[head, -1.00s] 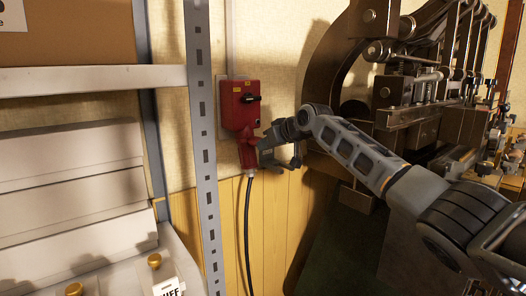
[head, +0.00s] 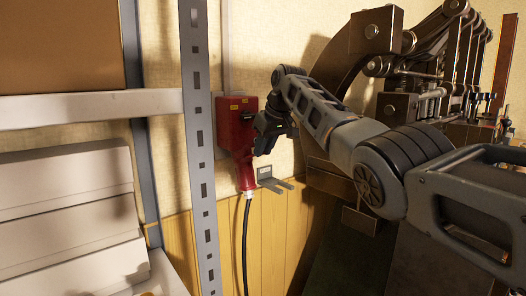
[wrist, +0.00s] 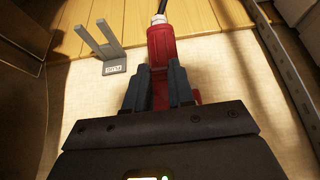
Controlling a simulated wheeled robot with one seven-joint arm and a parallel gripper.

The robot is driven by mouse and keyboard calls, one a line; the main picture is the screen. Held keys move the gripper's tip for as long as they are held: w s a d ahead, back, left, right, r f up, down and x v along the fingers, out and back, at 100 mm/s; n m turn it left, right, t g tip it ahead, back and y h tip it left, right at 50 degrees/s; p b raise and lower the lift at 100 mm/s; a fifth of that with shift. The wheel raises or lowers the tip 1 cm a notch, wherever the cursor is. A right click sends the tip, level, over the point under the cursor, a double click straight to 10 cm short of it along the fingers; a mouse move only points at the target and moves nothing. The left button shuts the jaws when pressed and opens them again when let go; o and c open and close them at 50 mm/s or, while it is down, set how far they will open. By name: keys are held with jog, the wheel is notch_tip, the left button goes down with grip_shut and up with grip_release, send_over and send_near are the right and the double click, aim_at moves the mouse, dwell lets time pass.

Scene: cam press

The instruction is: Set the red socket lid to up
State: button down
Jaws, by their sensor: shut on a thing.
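The red socket box (head: 229,115) is on the wall beside a shelf post, with a dark rotary knob on its front. A red plug (head: 245,178) with a black cable sits at its lower end; it also shows in the wrist view (wrist: 163,48). My gripper (head: 264,142) is at the lower front of the box, above the plug. In the wrist view its two fingers (wrist: 158,82) are on either side of a red part, apparently the socket lid. The fingers and palm hide most of the lid, so its angle cannot be told.
A grey forked holder (head: 273,180) is on the wall just right of the plug; it shows left of my fingers in the wrist view (wrist: 115,65). The perforated shelf post (head: 200,150) stands close on the left. A large dark press (head: 400,100) stands on the right.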

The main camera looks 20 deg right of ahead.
jog(key=shift+a, duration=0.1)
jog(key=c, duration=1)
grip_release()
jog(key=shift+o, duration=0.2)
jog(key=b+v, duration=0.1)
jog(key=v, duration=0.6)
jog(key=shift+r, duration=0.3)
